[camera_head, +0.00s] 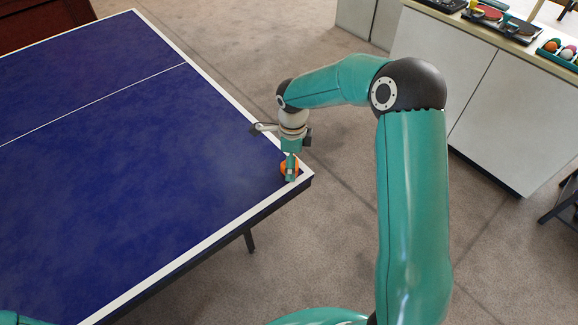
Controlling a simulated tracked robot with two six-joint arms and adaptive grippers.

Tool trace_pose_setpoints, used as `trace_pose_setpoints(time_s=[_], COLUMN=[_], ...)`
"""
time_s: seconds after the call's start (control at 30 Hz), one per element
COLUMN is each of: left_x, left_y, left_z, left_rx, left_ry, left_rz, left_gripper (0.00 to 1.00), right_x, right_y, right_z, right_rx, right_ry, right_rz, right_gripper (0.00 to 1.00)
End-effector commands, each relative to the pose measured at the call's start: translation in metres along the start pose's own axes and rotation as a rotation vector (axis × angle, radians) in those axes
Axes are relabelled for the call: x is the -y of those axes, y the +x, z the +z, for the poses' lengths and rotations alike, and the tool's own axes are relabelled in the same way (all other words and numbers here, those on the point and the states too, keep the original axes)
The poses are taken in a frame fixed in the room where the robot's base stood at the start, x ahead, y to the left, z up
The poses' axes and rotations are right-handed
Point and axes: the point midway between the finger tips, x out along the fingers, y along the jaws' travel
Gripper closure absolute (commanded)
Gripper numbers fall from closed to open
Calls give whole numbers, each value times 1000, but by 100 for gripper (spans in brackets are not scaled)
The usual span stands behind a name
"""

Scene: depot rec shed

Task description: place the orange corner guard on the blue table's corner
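The blue table (130,140) with white edge lines fills the left half of the head view. Its near right corner is by my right gripper. The orange corner guard (284,167) is small and round-looking, at that corner just inside the white lines. My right gripper (291,172) points down at the guard, and one finger covers its middle, with orange showing beside it. The other finger is hidden, so I cannot tell whether the gripper is shut on the guard, nor whether the guard touches the table. My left gripper is out of view.
A white cabinet (520,120) stands at the upper right, with trays of paddles (490,14) and coloured balls (556,48) on top. A dark red-brown piece of furniture (40,20) is at the upper left.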

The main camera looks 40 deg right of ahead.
Motion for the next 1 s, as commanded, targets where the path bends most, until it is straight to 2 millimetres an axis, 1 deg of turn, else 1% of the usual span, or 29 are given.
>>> trace_pose_setpoints(time_s=[0.03, 0.3, 0.4, 0.5, 0.6, 0.7, 1.0], left_x=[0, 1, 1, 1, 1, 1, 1], left_y=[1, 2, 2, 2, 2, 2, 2], left_z=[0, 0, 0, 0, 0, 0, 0], left_rx=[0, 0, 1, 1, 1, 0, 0], left_ry=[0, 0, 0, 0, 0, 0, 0], left_rz=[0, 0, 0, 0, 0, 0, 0], left_gripper=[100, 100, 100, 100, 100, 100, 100], right_x=[1, 1, 0, 1, 0, 0, 0], right_y=[-10, -65, -82, -94, -102, -104, -104], right_z=[0, 0, 0, 0, 0, 0, 0], right_rx=[3, 3, 3, 2, 1, 1, 1], right_ry=[0, 0, 0, 1, 1, 1, 1], right_rz=[-5, -5, -4, -4, -2, -2, -1], right_gripper=[0, 0, 0, 0, 0, 0, 0])
